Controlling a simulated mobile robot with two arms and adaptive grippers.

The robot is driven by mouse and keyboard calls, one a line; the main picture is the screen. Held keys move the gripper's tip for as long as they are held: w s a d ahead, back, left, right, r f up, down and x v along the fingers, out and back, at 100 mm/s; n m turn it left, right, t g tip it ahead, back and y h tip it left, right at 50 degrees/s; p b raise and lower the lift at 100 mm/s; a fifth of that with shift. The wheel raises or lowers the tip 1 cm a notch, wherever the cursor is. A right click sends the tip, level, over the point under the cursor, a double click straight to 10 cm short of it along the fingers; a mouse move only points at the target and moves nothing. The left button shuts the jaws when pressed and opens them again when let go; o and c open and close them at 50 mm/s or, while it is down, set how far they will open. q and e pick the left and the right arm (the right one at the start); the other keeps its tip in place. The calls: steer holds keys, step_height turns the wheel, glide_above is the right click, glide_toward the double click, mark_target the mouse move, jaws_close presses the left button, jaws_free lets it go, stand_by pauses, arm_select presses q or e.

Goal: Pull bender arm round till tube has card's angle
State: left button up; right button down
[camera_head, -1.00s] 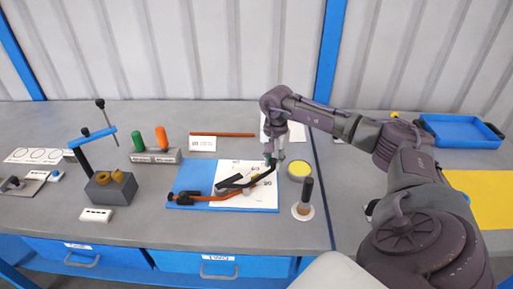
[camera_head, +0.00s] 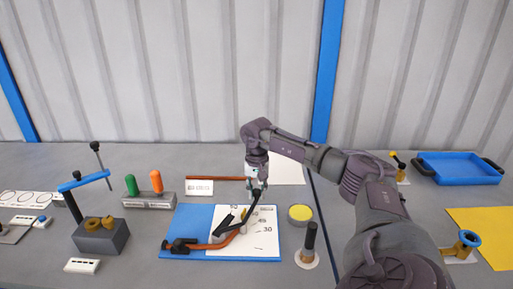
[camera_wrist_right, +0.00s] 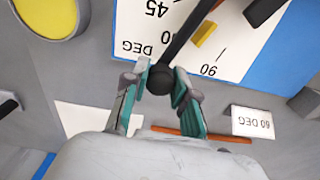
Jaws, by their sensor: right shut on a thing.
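My right gripper (camera_head: 257,187) is shut on the knob at the free end of the black bender arm (camera_head: 251,208). In the right wrist view, the knob (camera_wrist_right: 160,78) sits between the teal fingers, and the arm crosses the sheet between the 45 and 90 marks. The orange-brown tube (camera_head: 205,247) lies along the near edge of the blue bender board (camera_head: 185,222) and bends up and right beside the arm. Its exact angle cannot be read. The standing card (camera_head: 199,188) behind the board reads 60 DEG in the right wrist view (camera_wrist_right: 253,122). My left gripper is not in view.
A straight orange-brown rod (camera_head: 215,178) lies behind the card. A yellow-topped round tin (camera_head: 300,213) and a dark upright handle (camera_head: 310,238) stand right of the board. A green and orange holder (camera_head: 148,200) and a grey block with a blue lever (camera_head: 100,238) stand left.

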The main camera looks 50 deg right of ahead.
steer(key=shift+r, duration=0.1)
steer(key=c, duration=0.9)
jaws_free()
step_height(320, 180, up, 12)
stand_by(0.3)
